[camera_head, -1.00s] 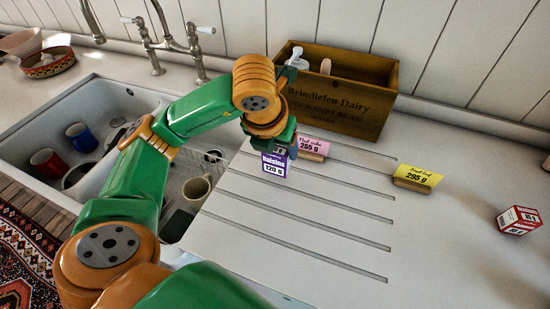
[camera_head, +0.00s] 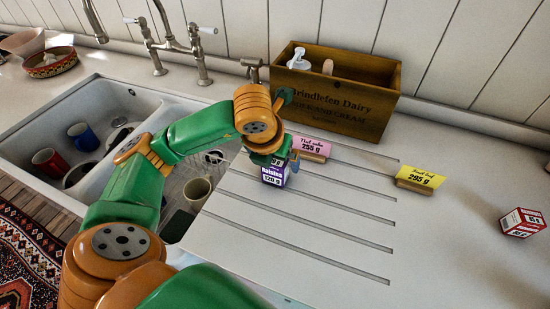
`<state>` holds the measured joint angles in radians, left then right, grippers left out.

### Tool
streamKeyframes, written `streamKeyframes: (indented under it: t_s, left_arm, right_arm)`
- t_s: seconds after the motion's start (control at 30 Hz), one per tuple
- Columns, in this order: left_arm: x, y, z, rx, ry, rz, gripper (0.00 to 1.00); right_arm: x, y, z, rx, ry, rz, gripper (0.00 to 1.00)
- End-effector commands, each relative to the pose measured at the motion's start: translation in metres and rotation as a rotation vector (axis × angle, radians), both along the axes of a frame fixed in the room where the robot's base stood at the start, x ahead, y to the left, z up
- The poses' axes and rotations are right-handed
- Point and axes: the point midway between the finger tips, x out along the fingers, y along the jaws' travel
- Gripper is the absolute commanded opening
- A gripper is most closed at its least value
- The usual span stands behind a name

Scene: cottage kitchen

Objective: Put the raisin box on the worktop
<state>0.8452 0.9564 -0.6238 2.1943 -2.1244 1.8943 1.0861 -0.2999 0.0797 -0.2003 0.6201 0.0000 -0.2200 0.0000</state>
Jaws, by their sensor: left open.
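The raisin box (camera_head: 275,174), purple and white with a "Raisins 120 g" label, stands upright on the white worktop (camera_head: 225,220), on its grooved part near the sink edge. My left gripper (camera_head: 284,161) is open at the top of the box, its fingers around or just beside it. One finger shows at the box's right side; the other is hidden by the wrist. I cannot tell if a finger touches the box. My right gripper is not in view.
A pink label holder (camera_head: 312,148) stands close behind the raisin box, with a yellow one (camera_head: 418,179) further right. A wooden crate (camera_head: 345,95) stands at the back. A red and white box (camera_head: 521,222) is at far right. The sink (camera_head: 110,100) lies left. The front worktop is clear.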

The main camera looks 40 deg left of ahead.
Motion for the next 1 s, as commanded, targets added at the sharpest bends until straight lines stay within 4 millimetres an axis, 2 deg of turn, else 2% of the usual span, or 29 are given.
streamKeyframes:
  t_s: [0.1,0.17,0.27,0.3,0.4,0.6,0.73,1.0]
  left_arm:
    - [0.000,0.000,0.007,0.000,0.000,0.000,0.99]
    - [-0.002,-0.001,0.012,-0.002,-0.005,-0.001,0.99]
    - [-0.010,-0.003,0.034,0.000,-0.008,-0.002,0.99]
    - [-0.014,-0.004,0.049,0.002,-0.010,-0.002,0.99]
    - [-0.024,-0.006,0.075,0.004,-0.007,-0.001,0.99]
    - [-0.039,-0.010,0.107,0.001,-0.005,0.000,0.99]
    - [-0.044,-0.011,0.114,0.001,-0.001,-0.001,0.99]
    - [-0.045,-0.011,0.114,0.000,0.000,0.001,0.99]
  right_arm:
    - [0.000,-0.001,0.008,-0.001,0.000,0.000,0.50]
    - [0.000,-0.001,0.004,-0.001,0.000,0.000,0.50]
    - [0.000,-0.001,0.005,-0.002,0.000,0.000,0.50]
    - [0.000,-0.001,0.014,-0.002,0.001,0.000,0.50]
    - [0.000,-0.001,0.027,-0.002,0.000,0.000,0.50]
    - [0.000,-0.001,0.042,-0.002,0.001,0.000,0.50]
    - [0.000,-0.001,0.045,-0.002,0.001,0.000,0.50]
    - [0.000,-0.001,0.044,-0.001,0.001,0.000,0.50]
